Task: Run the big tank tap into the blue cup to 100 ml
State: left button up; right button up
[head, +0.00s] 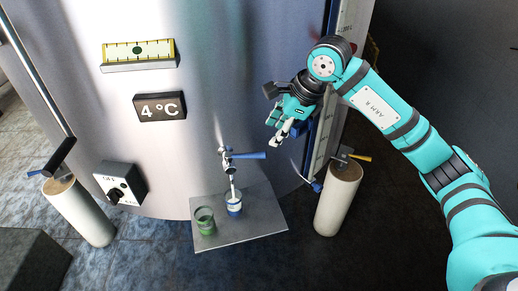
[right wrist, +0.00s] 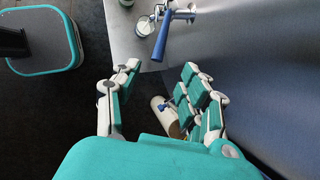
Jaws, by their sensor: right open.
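The big tank tap (head: 226,157) sticks out of the tank front, its blue handle (head: 250,155) pointing sideways to the right. A thin white line runs from its spout down into the blue cup (head: 234,208), which stands upright under it. In the right wrist view the cup (right wrist: 146,27) shows whitish inside; its level against any mark is too small to read. A green cup (head: 204,221) stands just left of the blue one. My right gripper (head: 279,132) is open and empty, above and right of the tap handle (right wrist: 162,38), apart from it. My left gripper is out of view.
Both cups stand on a grey metal shelf (head: 262,215). Right of it are a tall scale (head: 320,150), a small blue-handled valve (head: 315,186) and a pale cylinder (head: 338,200). A knob box (head: 121,187) and another pale cylinder (head: 80,212) stand left.

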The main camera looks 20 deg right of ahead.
aim_at(259, 153)
jog(key=p+x, duration=0.2)
jog(key=x, duration=0.7)
jog(key=shift+w+a+f, duration=0.15)
jog(key=shift+a+f, duration=0.15)
jog(key=shift+w+a+f+p, duration=0.1)
jog(key=shift+f+p, duration=0.2)
jog(key=shift+w+a+f, duration=0.1)
jog(key=shift+f, duration=0.15)
jog(key=c, duration=0.8)
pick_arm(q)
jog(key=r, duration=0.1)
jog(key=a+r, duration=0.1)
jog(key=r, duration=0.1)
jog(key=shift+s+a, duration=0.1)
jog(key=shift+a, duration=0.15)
pick_arm(e)
grip_shut()
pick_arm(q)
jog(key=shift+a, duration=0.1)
